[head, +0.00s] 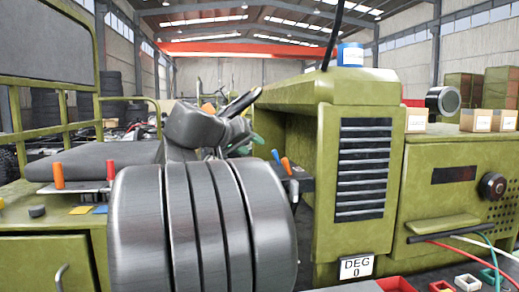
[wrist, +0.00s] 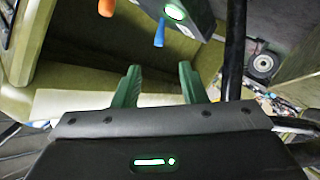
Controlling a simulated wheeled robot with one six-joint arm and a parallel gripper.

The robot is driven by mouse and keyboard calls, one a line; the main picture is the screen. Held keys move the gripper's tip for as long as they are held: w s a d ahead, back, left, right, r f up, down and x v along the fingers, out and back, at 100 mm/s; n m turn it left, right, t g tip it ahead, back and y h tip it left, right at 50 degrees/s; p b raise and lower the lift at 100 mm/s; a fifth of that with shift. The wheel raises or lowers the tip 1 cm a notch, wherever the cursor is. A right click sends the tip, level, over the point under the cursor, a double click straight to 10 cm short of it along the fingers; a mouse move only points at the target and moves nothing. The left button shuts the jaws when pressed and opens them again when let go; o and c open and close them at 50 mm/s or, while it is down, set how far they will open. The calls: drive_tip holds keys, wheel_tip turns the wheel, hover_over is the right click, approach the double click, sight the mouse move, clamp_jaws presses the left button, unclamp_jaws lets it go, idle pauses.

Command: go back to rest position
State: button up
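My gripper (wrist: 158,80) shows in the wrist view with two green fingers standing apart. Nothing is between them; a pale surface shows behind. In the head view, my dark grey arm fills the lower middle and hides much of what lies behind it. My gripper (head: 250,143) is small there, at the far end of the arm, left of the green louvred cabinet (head: 365,110). An orange handle (wrist: 106,8) and a blue handle (wrist: 159,33) are beyond the fingers in the wrist view, apart from them.
A green bench (head: 45,265) with upright orange (head: 58,175) and red (head: 110,170) handles is at left. At right, a green console (head: 450,200) carries cardboard boxes (head: 476,120) and a silver cylinder (head: 443,100). A blue can (head: 351,54) tops the cabinet. Loose cables (head: 480,250) hang at lower right.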

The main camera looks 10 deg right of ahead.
sight(273, 153)
drive_tip(key=shift+s+a+r, duration=0.25)
drive_tip(key=shift+s+a, duration=0.25)
drive_tip(key=shift+w+d, duration=0.1)
drive_tip(key=x, duration=1.3)
drive_tip(key=shift+w+d+f, duration=0.1)
drive_tip(key=shift+w+d, duration=0.1)
drive_tip(key=shift+w, duration=0.1)
drive_tip(key=shift+s, duration=0.1)
drive_tip(key=shift+f, duration=0.1)
